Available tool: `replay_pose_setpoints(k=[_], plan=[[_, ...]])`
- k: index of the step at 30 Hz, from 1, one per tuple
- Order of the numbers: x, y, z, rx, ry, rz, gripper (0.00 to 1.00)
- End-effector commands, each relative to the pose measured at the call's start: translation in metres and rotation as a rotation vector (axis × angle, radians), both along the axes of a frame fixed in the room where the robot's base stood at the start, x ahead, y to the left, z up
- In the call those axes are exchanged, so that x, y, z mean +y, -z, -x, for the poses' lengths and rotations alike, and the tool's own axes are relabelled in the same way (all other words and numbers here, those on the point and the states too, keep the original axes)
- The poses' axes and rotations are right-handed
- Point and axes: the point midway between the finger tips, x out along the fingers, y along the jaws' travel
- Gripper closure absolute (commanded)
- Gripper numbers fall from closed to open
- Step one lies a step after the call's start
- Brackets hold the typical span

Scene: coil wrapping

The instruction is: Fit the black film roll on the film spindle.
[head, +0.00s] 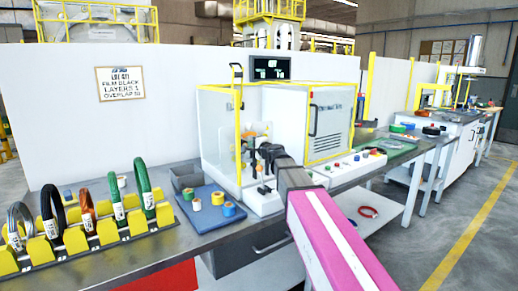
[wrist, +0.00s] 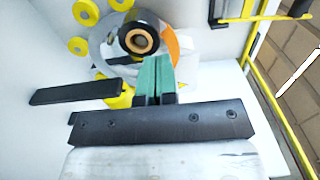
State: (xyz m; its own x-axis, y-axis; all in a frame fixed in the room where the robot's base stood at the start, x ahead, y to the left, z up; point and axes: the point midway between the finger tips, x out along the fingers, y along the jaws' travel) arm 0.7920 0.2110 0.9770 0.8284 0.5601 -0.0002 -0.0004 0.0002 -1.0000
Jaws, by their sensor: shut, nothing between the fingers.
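The black film roll (wrist: 128,36), with a brown cardboard core, is at the wrapping machine's grey ring (wrist: 103,50) in the wrist view. Its end faces the camera. The film spindle is hidden by the roll, and I cannot tell how far the roll sits on it. My gripper (wrist: 153,75) is shut, its green finger pads together with nothing between them. The fingertips are just below the roll in the picture; I cannot tell whether they touch it. In the head view my dark gripper (head: 264,158) is inside the machine's guarded opening.
Yellow rollers (wrist: 77,45) surround the ring, and a black bar (wrist: 72,94) is at left. In the head view, a blue mat (head: 208,222) holds several small rolls. A yellow rack (head: 107,232) of coils stands at left. Yellow-framed guards (head: 238,140) enclose the machine.

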Motion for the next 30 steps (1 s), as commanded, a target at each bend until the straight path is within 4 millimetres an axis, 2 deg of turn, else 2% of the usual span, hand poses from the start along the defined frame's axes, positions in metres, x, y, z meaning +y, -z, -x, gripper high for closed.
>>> replay_pose_setpoints(k=[1,6,18,25,30], plan=[[0.006,0.0,-0.011,0.0,-0.001,0.0,1.0],[0.017,0.0,-0.026,0.0,0.001,0.0,1.0],[0.019,0.0,-0.029,0.0,0.001,0.0,1.0],[0.032,0.0,-0.049,0.0,0.0,0.0,1.0],[0.034,0.0,-0.051,0.0,0.0,0.0,1.0]])
